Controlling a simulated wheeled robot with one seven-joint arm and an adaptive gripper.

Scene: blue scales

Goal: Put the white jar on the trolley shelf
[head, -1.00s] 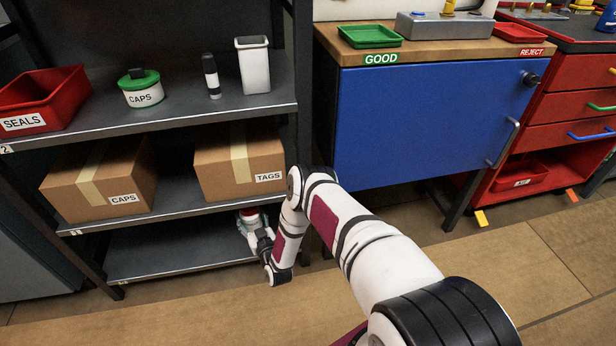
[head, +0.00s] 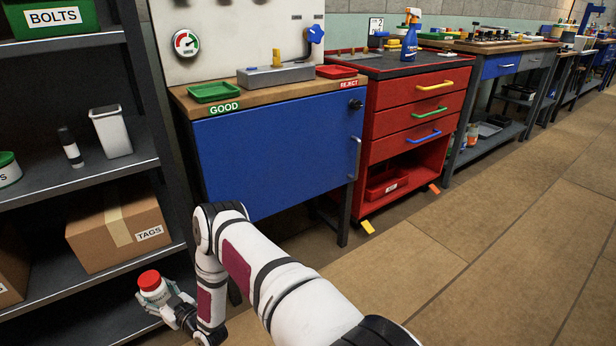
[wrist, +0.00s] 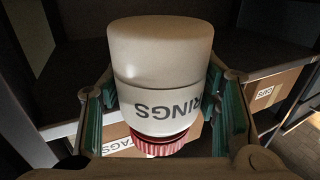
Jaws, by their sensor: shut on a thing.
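The white jar (head: 156,291) has a red lid and shows at the lower left of the head view. It looks slightly tilted, lid up. In the wrist view the jar (wrist: 160,70) fills the middle, with its RINGS label upside down and its red lid at the bottom. My gripper (head: 172,306) is shut on the jar, with green-padded fingers on both sides of it. The red trolley (head: 415,120) stands right of the blue cabinet. It has several drawers and an open shelf (head: 418,178) below them, where a red tray (head: 386,185) sits at the left.
The blue cabinet (head: 280,160) with a wooden top stands between my gripper and the trolley. The dark shelving rack (head: 60,195) with a TAGS box (head: 118,226) is close to the jar. The floor (head: 480,240) at right is clear.

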